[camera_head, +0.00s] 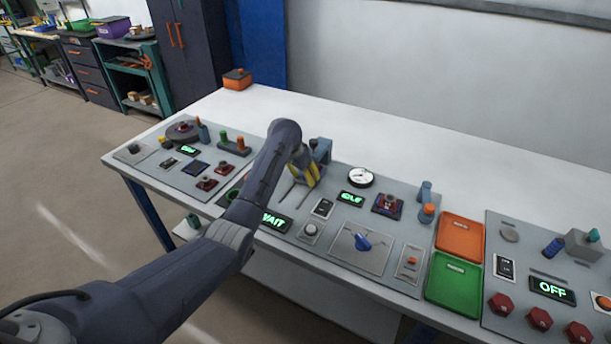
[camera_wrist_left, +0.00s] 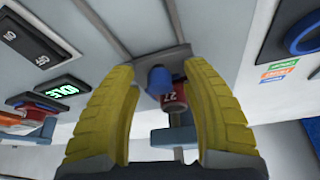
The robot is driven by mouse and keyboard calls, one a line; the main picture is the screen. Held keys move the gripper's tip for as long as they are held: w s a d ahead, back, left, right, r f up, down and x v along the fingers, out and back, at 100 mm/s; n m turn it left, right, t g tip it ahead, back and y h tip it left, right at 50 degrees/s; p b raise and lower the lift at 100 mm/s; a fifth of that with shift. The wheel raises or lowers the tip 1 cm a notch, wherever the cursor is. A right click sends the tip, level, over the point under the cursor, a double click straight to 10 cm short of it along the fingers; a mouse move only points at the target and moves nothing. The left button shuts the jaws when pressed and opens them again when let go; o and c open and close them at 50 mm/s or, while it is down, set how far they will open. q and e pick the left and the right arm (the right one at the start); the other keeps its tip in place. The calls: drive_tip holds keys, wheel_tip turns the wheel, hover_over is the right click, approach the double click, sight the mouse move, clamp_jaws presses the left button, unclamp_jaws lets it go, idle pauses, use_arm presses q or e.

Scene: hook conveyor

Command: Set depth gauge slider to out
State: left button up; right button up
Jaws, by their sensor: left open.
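My left gripper (camera_head: 305,174) has yellow fingers and is over the middle panel, beside a blue-grey upright fixture (camera_head: 321,150). In the left wrist view the gripper (camera_wrist_left: 166,100) is open. A blue knob (camera_wrist_left: 159,79) and a red cylinder (camera_wrist_left: 174,97) with white marks on it show between its fingers, near a grey plate. They appear not to be gripped. I cannot tell for certain whether this is the depth gauge slider, as no label for it is readable. The fingers and arm hide part of the panel. My right gripper is not in view.
A blue rotary knob (camera_head: 362,241), a white round dial (camera_head: 361,177) and a red button (camera_head: 388,203) on a blue base are on the same panel. Orange (camera_head: 461,236) and green (camera_head: 453,279) trays lie to the right.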

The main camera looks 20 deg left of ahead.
use_arm(q)
drive_tip(key=shift+c, duration=0.3)
clamp_jaws()
